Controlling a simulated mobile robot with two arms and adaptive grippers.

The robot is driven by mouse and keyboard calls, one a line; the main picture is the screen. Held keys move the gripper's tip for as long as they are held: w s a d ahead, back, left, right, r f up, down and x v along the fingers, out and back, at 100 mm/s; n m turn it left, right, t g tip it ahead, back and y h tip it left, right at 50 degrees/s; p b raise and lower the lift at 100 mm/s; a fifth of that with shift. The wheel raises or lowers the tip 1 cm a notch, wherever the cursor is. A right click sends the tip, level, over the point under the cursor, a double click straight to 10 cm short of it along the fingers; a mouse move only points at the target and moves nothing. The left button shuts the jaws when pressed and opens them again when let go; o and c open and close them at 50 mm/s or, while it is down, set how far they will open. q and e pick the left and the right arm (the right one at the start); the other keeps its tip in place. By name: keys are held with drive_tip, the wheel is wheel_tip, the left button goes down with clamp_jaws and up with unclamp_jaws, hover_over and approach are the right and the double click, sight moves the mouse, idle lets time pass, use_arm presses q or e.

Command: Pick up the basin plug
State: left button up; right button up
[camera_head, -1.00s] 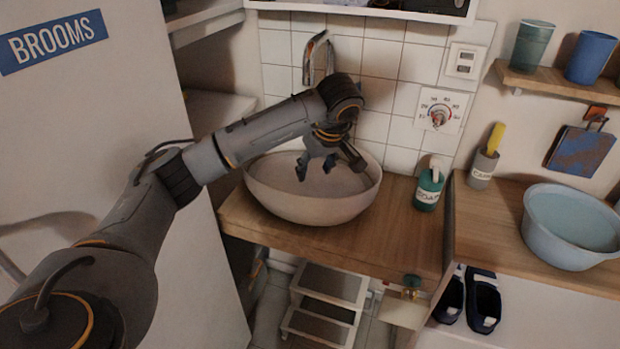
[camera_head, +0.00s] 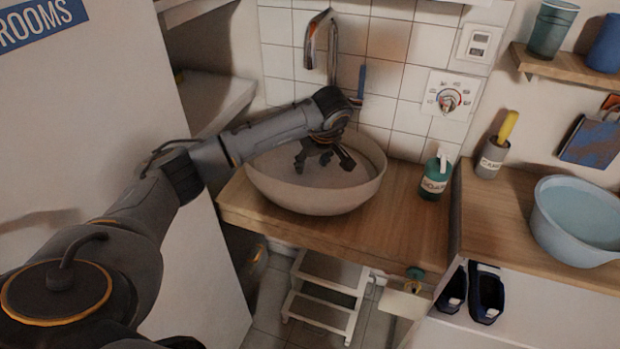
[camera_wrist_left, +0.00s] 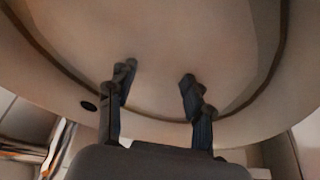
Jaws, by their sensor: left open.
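The basin (camera_head: 318,198) is a pale round bowl on a wooden counter, and its inside fills most of the left wrist view (camera_wrist_left: 215,40). My left gripper (camera_head: 312,162) is over the bowl's opening, pointing down. In the left wrist view its two fingers (camera_wrist_left: 158,76) are spread apart with nothing between them. A small dark oval (camera_wrist_left: 88,105) shows on the basin left of the fingers; I cannot tell whether it is the plug or a hole. I cannot make out the plug for certain, and my arm hides part of the bowl. My right gripper is not in view.
A tap (camera_head: 318,40) rises behind the basin before a tiled wall. A green soap bottle (camera_head: 435,178) stands right of it on the counter (camera_head: 400,225). A blue tub (camera_head: 580,222) is further right. A white step stool (camera_head: 325,290) stands below.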

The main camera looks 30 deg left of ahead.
sight(310, 171)
use_arm(q)
drive_tip(key=x, duration=0.4)
drive_tip(key=shift+w+f, duration=0.1)
drive_tip(key=shift+f, duration=0.25)
drive_tip(key=shift+c, duration=0.2)
drive_tip(key=shift+d, duration=0.1)
clamp_jaws()
